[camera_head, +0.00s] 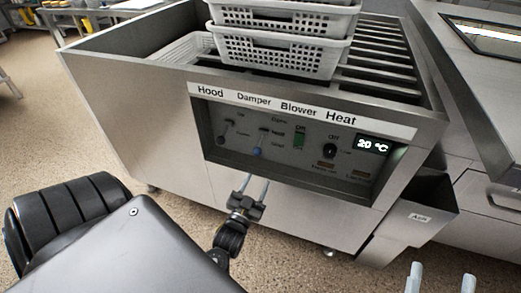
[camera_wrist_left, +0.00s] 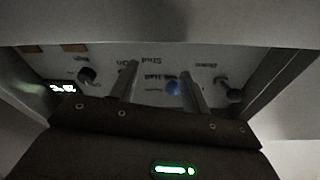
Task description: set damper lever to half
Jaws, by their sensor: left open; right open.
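The damper lever, with a blue knob (camera_head: 257,152), is on the control panel under the "Damper" label. Its knob is at the low end, about level with the lowest of the small marks beside it, which are hard to read. My left gripper (camera_head: 257,179) is open in front of the panel, just below the knob in the head view. In the left wrist view the panel appears upside down; the blue knob (camera_wrist_left: 173,88) shows between the two fingers of the left gripper (camera_wrist_left: 160,70), closer to the right-hand finger. I cannot tell contact. My right gripper (camera_head: 441,278) is open at the bottom right, far from the panel.
The hood lever's dark knob (camera_head: 221,140) is left of the damper. A green blower switch (camera_head: 299,138), a black heat knob (camera_head: 330,150) and a 20 °C display (camera_head: 373,146) are to the right. White perforated baskets (camera_head: 285,52) stand above. A metal bin (camera_head: 428,205) juts out at right.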

